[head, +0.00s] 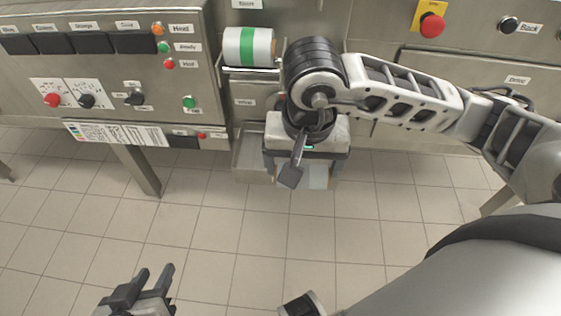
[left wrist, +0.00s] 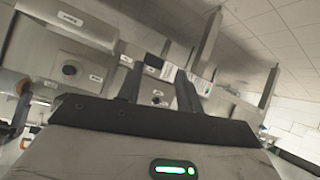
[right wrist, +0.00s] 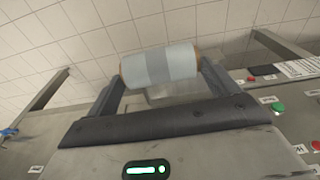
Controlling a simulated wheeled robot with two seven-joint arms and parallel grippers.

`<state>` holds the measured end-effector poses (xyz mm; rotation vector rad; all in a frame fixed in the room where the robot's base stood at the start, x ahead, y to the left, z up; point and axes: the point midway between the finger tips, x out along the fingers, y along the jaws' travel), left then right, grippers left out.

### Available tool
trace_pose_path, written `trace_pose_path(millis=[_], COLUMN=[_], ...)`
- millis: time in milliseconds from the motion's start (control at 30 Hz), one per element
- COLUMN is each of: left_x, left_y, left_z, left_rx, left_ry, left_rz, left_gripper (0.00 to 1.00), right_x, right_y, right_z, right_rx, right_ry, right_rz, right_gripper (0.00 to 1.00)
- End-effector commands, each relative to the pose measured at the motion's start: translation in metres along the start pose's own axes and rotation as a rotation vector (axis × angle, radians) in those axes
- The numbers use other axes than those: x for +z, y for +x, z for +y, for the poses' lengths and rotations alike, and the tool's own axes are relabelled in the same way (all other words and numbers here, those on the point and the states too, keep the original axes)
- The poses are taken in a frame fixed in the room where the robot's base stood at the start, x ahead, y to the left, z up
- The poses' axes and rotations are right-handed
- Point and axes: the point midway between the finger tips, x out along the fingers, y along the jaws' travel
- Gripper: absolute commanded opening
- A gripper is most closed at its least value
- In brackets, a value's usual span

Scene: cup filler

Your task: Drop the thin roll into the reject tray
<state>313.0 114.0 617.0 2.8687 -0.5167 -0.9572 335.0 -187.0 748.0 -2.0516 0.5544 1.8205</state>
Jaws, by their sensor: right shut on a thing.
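A pale blue-grey roll (right wrist: 160,66) with a darker grey middle band and brown core ends sits between the fingers of my right gripper (right wrist: 161,84). In the head view the right gripper (head: 302,168) points down in front of the machine, and only a small part of the roll (head: 318,178) shows beneath it. A bare metal tray (head: 250,158) is beside and partly behind the right gripper; I cannot tell whether it is the reject tray. My left gripper (head: 148,284) is open and empty, low at the left.
A white roll with a green band (head: 240,47) rests on a holder on the machine front. A control panel (head: 110,60) with buttons and knobs stands at the left. A red stop button (head: 432,26) is at upper right. Tiled floor lies open below.

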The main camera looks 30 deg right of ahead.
Motion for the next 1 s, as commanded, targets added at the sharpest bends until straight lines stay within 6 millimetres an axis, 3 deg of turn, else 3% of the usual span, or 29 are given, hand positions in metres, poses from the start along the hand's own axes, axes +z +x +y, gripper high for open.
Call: trace_pose_path(millis=[33,167,533,700,1000], left_x=[0.008,0.011,0.022,0.033,0.036], left_y=[0.006,0.009,0.021,0.03,0.034], left_z=[-0.001,0.0,0.001,0.001,0.001], left_rx=[0.005,0.01,0.024,0.034,0.041], left_ry=[0.001,0.0,-0.003,-0.004,-0.004], left_rz=[-0.003,-0.01,-0.038,-0.062,-0.066], left_gripper=[0.36,0.36,0.36,0.36,0.36], right_x=[0.002,-0.002,-0.081,-0.103,-0.121], right_y=[0.01,0.017,0.064,0.1,0.124], right_z=[0.0,0.001,0.001,0.0,-0.001], right_rx=[-0.001,0.003,0.003,0.002,0.001], right_ry=[0.01,0.028,0.033,0.029,0.027], right_rz=[0.001,0.0,-0.001,-0.003,0.001], right_gripper=[0.63,0.63,0.63,0.63,0.63])
